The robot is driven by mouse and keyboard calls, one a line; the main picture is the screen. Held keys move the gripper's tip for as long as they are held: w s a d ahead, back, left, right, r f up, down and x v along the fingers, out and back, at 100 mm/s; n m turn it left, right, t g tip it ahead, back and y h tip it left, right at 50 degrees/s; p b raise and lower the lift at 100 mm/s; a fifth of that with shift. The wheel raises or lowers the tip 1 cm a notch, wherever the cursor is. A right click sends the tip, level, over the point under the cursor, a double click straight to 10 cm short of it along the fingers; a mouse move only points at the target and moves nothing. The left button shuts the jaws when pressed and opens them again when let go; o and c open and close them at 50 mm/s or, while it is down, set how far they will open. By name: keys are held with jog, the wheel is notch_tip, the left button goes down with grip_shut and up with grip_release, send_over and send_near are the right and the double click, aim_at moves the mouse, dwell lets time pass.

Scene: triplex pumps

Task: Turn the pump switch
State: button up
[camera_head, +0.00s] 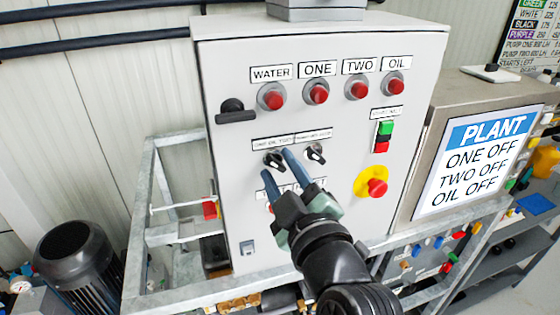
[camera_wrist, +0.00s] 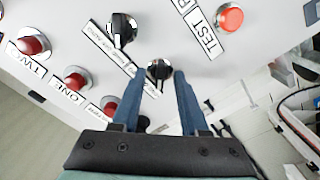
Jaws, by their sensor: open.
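The grey control panel (camera_head: 235,150) carries two black rotary switches side by side. The left switch (camera_head: 274,160) sits under a label that seems to read "ONE OIL TWO". In the wrist view this switch (camera_wrist: 158,70) lies between my fingertips, near their ends. The right switch (camera_head: 315,153) stands apart from my fingers; it also shows in the wrist view (camera_wrist: 122,28). My gripper (camera_head: 278,166), with blue fingers, is open, one finger on each side of the left switch. I cannot tell whether either finger touches it. My gripper hides part of the lower label and button row.
Red lamps or buttons (camera_head: 316,92) run along the panel top. A green and red push button (camera_head: 384,137) and a red emergency stop on yellow (camera_head: 376,187) are right of the switches. A black handle (camera_head: 236,112) juts at left. A PLANT sign (camera_head: 478,160) stands right.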

jog(key=shift+w, duration=0.2)
grip_shut()
